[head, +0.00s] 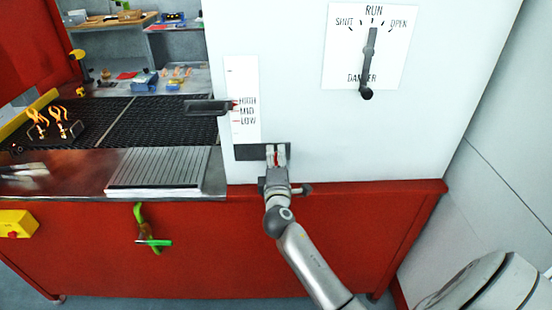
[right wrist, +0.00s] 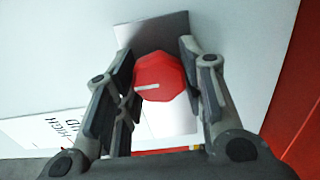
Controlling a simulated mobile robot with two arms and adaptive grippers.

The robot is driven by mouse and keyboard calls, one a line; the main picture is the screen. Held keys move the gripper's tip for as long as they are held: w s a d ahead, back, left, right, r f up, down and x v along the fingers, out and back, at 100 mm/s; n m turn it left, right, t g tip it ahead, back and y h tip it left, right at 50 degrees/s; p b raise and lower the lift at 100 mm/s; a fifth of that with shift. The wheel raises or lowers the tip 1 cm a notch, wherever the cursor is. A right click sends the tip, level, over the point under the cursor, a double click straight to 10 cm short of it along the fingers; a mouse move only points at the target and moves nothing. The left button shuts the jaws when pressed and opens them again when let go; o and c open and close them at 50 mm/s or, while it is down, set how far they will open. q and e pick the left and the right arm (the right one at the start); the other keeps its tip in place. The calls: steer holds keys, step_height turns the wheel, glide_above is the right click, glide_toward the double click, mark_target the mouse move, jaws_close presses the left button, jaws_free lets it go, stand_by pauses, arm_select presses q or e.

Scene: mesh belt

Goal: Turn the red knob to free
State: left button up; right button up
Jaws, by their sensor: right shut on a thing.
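The red knob (right wrist: 160,76) is an angular knob with a white pointer line, seen in the right wrist view. It sits on a dark plate (head: 245,152) low on the white panel. My right gripper (head: 276,155) is at the plate, and in the right wrist view its fingers (right wrist: 158,80) stand on either side of the knob, shut on it. The white line points left and slightly down in that view. In the head view the fingers hide most of the knob. No markings for "free" can be read. My left gripper is not in view.
Above the knob is a dark lever (head: 208,107) beside a HIGH, MID, LOW scale (head: 246,75). A black handle (head: 369,60) is on a SHUT, RUN, OPEN, DANGER plate (head: 345,75). Left are a mesh belt (head: 165,120), a ribbed plate (head: 155,170) and a green handle (head: 150,240).

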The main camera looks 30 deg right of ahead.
steer(key=o, duration=1)
steer(key=shift+o, duration=0.2)
steer(key=shift+s, duration=0.1)
steer(key=v, duration=1.2)
